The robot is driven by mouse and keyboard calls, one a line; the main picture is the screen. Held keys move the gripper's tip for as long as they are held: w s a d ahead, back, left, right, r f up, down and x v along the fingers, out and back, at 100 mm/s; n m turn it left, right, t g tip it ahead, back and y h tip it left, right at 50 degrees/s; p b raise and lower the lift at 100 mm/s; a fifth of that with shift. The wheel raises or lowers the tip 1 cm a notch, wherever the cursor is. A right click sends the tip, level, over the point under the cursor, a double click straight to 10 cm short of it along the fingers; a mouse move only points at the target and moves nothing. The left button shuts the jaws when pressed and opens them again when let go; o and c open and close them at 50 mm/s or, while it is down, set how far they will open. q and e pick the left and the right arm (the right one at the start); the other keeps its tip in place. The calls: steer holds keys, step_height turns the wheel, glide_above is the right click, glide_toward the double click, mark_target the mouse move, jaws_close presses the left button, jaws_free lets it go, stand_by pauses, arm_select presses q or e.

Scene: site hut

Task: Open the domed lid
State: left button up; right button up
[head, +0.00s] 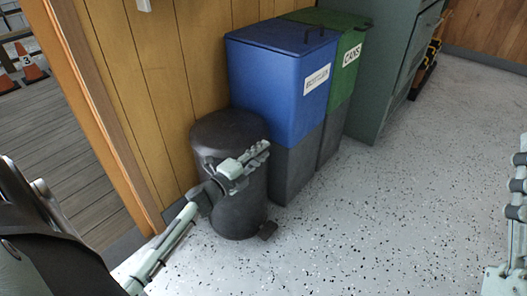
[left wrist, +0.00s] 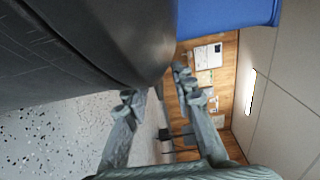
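The dark round pedal bin (head: 238,212) stands against the wooden wall in the head view. Its low domed lid (head: 222,126) looks closed. A small pedal (head: 268,230) sticks out at its foot. My left gripper (head: 262,152) is in front of the upper part of the bin and hides some of its side and rim. In the left wrist view my left gripper (left wrist: 157,86) has its fingers apart, with the dark bin surface (left wrist: 85,45) close beside them. I cannot tell if they touch it. Part of my right arm shows at the right edge of the head view; its fingers are unclear.
A blue bin (head: 275,85) and a green bin (head: 347,65) labelled CANS stand right beside the dark bin. A grey-green cabinet (head: 385,65) is further back. A doorway with orange cones (head: 31,68) is at left. The speckled floor (head: 400,200) is clear.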

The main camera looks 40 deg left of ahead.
arm_select(q)
steer(key=shift+w, duration=0.6)
steer(key=shift+c, duration=0.2)
jaws_close()
